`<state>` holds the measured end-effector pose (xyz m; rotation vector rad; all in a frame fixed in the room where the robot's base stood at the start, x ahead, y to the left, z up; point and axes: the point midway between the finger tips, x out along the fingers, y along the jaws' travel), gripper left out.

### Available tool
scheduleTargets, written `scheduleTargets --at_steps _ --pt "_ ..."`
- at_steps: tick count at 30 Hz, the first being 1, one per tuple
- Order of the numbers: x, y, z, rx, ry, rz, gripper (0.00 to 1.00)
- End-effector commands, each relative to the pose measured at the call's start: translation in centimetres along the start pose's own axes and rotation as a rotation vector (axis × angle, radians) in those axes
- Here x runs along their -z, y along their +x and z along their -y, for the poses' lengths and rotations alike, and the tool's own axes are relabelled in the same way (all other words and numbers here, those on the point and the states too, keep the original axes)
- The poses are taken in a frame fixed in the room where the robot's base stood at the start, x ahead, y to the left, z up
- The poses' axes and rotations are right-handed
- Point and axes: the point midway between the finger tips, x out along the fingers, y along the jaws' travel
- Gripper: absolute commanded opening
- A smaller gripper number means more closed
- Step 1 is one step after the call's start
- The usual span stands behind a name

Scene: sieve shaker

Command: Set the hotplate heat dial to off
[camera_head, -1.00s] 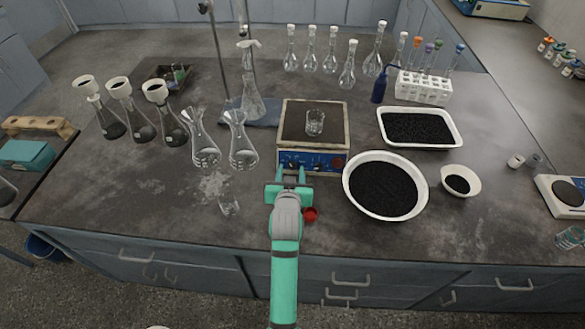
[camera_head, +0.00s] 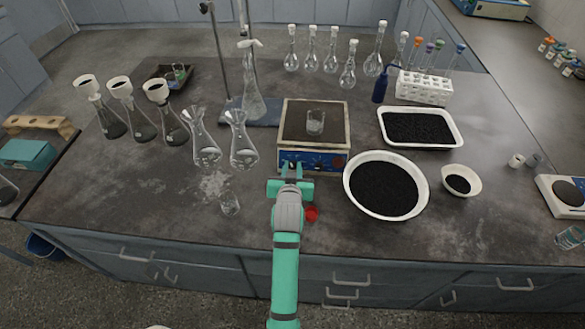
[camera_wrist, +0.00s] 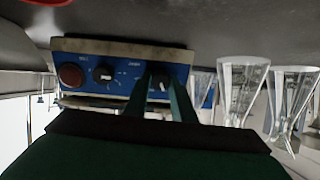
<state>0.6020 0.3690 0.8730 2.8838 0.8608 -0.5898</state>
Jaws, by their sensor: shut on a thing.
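The hotplate (camera_head: 337,141) stands in the middle of the bench, with a blue front panel (camera_head: 328,162). In the wrist view the panel (camera_wrist: 120,72) is upside down and shows a red round button (camera_wrist: 71,75), one free black dial (camera_wrist: 104,74) and another dial (camera_wrist: 162,79) between my fingers. My gripper (camera_head: 291,167) also shows in the wrist view (camera_wrist: 161,88); its fingers are shut on this second dial, the left one in the head view. The panel lettering is too small to read, so I cannot tell which dial is heat.
A glass beaker (camera_head: 315,122) stands on the hotplate. Two flasks (camera_head: 243,151) (camera_head: 206,151) stand to its left, a white bowl of black grains (camera_head: 384,187) to its right.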

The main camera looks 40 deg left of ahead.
Motion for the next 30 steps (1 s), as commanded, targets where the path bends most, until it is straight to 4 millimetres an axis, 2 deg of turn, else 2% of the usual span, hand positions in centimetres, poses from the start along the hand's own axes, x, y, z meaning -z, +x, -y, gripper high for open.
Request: scheduleTargets --at_steps 8,30 --pt "-0.01 0.0 -0.09 -0.003 -0.105 0.004 0.01" --pt "-0.03 0.01 0.06 -0.009 -0.712 0.027 0.01"
